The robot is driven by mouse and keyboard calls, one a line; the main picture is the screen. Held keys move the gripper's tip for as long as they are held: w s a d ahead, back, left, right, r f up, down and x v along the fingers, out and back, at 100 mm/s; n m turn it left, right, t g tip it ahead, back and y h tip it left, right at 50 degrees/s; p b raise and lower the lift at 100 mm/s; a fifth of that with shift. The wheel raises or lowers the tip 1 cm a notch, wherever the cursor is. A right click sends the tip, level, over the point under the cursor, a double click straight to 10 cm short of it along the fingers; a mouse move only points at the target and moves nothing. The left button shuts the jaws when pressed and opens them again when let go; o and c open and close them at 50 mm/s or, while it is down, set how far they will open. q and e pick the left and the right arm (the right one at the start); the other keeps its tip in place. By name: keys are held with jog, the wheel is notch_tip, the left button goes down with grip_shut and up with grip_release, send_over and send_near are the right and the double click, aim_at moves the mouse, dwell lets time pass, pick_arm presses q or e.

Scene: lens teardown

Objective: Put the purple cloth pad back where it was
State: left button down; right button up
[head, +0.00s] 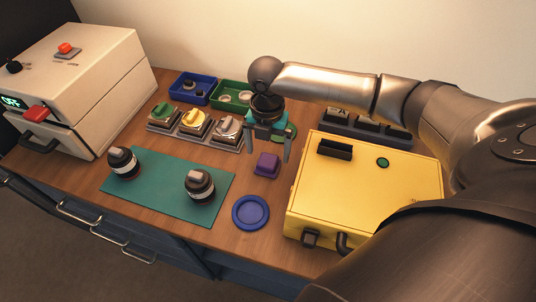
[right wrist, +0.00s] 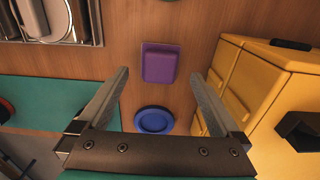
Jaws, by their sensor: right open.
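The purple cloth pad (head: 267,165) lies on the wooden bench between the teal mat and the yellow case. It also shows in the right wrist view (right wrist: 160,63), past the fingertips and midway between them. My right gripper (head: 268,153) hangs above the bench by the pad, with its fingers spread and nothing between them. In the right wrist view the two fingers (right wrist: 160,75) stand apart on either side of the pad and do not touch it. My left gripper is not in view.
A blue round dish (head: 251,212) sits in front of the pad. The yellow case (head: 365,185) stands close on the right. The teal mat (head: 160,205) with two lens barrels lies left. Behind are a tray of knobbed parts (head: 194,131), a blue bin (head: 193,88) and a green bin (head: 230,93).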

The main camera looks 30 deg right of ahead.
aim_at(268, 159)
notch_tip(268, 159, up, 8)
jog(key=p, duration=0.1)
dwell(0.4)
